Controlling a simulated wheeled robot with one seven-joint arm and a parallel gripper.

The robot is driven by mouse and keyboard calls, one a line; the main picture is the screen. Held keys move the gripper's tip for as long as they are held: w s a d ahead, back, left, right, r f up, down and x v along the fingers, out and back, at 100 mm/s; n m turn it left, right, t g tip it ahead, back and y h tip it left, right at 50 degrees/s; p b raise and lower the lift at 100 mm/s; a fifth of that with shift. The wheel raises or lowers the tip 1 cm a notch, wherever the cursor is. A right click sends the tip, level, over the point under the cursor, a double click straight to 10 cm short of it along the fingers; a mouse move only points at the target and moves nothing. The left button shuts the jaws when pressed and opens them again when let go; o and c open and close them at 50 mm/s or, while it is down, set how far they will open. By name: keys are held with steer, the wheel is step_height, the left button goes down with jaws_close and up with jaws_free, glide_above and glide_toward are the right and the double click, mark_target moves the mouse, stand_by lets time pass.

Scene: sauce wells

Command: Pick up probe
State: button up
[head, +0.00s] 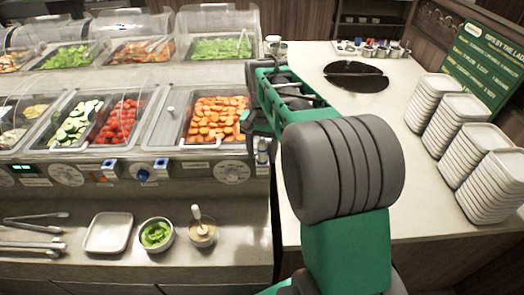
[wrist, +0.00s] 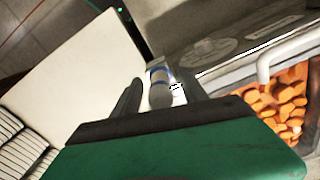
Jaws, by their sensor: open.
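A small upright grey piece with a blue band and a pale top, which looks like the probe (wrist: 159,92), shows between my fingers in the wrist view. In the head view it seems to be the small pale grey item (head: 262,151) at the counter's front right end, partly hidden by my arm. My gripper (wrist: 162,86) is open, with one finger on each side of the probe. I cannot tell whether either finger touches it. In the head view my gripper (head: 257,134) is mostly hidden behind my wrist, just right of the carrot pan.
A carrot pan (head: 217,118) lies left of my gripper. Stacks of white plates (head: 484,187) stand on the right counter (head: 300,70), which has a dark round inset (head: 356,77).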

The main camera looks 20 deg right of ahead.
steer(key=shift+c, duration=0.5)
jaws_close()
step_height(320, 180, up, 10)
steer(key=shift+r+b, duration=0.1)
steer(key=shift+b, duration=0.65)
